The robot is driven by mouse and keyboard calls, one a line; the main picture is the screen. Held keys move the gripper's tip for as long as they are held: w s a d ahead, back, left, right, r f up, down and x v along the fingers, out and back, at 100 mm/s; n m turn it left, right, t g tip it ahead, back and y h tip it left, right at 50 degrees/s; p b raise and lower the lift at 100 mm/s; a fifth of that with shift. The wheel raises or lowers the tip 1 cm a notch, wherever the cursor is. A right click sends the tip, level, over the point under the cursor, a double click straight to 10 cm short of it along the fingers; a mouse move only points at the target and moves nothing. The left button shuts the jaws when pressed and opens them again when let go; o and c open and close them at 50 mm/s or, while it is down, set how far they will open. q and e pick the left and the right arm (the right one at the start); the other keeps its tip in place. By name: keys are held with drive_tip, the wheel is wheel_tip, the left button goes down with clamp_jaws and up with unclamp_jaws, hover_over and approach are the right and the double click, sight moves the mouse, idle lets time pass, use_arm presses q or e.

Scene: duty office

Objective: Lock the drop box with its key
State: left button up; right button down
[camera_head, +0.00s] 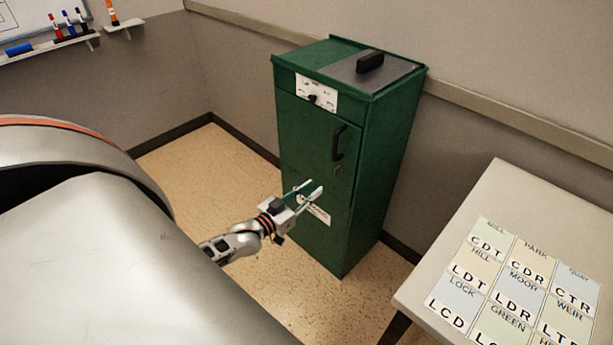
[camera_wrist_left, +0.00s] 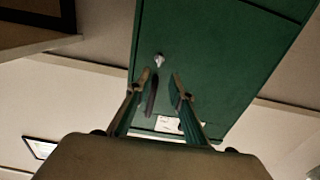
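The drop box (camera_head: 310,150) is a tall dark green cabinet standing on the floor against the wall; its front also fills the middle of the left wrist view (camera_wrist_left: 215,60). A black handle (camera_head: 339,142) is on its front, with a small silver lock (camera_head: 338,170) below it. The lock also shows in the left wrist view (camera_wrist_left: 159,60), where the cabinet appears upside down. I cannot tell whether a key is in it. My left gripper (camera_head: 312,188) is open and empty, in front of the cabinet and below the lock. My right gripper is not in view.
A table (camera_head: 487,196) with lettered cards (camera_head: 520,285) stands at the right. A white plate with a black knob (camera_head: 312,98) is high on the cabinet front. A whiteboard and marker shelf (camera_head: 50,45) are on the left wall. Floor left of the cabinet is clear.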

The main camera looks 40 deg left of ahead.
use_arm(q)
drive_tip(key=shift+s, duration=0.9)
drive_tip(key=s+d+f+m+g, duration=0.1)
drive_tip(key=s+d+f+g, duration=0.2)
drive_tip(key=s+d, duration=0.8)
drive_tip(key=s+d+f+m+g+h, duration=0.1)
drive_tip(key=s+d+f+g, duration=0.3)
drive_tip(key=s+d, duration=0.7)
wheel_tip(320, 180, down, 3)
drive_tip(key=shift+d+r+m, duration=0.2)
drive_tip(key=shift+d+m, duration=0.6)
drive_tip(key=shift+d, duration=0.05)
